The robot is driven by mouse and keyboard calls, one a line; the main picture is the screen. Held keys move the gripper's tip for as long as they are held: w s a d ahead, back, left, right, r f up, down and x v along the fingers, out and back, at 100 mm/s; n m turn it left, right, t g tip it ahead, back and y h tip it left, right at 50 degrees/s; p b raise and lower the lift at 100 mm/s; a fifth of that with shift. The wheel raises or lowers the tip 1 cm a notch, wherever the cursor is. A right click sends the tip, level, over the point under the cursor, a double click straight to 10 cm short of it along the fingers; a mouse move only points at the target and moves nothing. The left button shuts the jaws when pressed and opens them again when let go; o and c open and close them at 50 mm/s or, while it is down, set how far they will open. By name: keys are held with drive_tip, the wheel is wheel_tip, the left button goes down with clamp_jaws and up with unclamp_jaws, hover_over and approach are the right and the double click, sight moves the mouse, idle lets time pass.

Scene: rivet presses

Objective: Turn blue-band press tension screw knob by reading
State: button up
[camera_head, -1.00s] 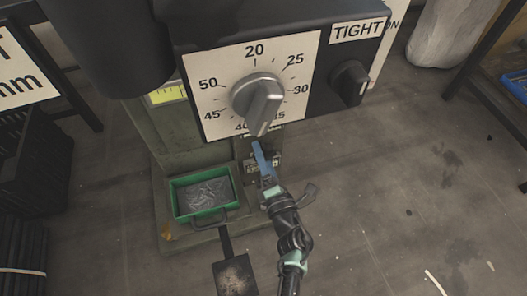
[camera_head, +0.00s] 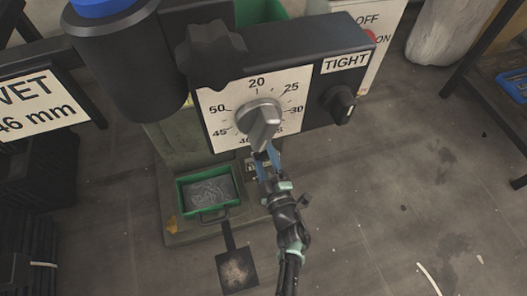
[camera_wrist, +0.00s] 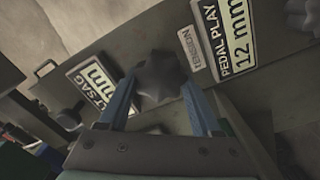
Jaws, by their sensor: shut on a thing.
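In the wrist view my gripper (camera_wrist: 166,110) has its two blue fingers on either side of a dark lobed knob (camera_wrist: 160,78), shut on it. A small plate that appears to read TENSION (camera_wrist: 195,48) is beside the knob. In the head view my gripper (camera_head: 268,160) reaches up just under the press's dial panel (camera_head: 225,95), and the lobed knob it holds cannot be made out there. The press has a blue cap (camera_head: 100,8) on its black cylinder. The large grey dial pointer (camera_head: 260,122) points down, near 40.
A PEDAL PLAY 12 mm plate (camera_wrist: 225,35) and a SAG plate (camera_wrist: 95,85) flank the held knob. Another black lobed knob (camera_head: 210,50) and a TIGHT selector (camera_head: 339,102) are on the press. A green tray (camera_head: 208,192) sits below. Floor at right is mostly clear.

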drive_tip(key=m+p, duration=0.1)
drive_tip(key=m, duration=0.3)
drive_tip(key=shift+d+r+m, duration=0.1)
drive_tip(key=shift+r+m, duration=0.05)
drive_tip(key=shift+m, duration=0.15)
drive_tip(key=shift+m+p, duration=0.45)
drive_tip(key=shift+m, duration=1.15)
drive_tip(key=o, duration=1.4)
drive_tip(key=shift+c, duration=0.2)
drive_tip(key=p+v, duration=0.5)
drive_tip(key=v, duration=0.8)
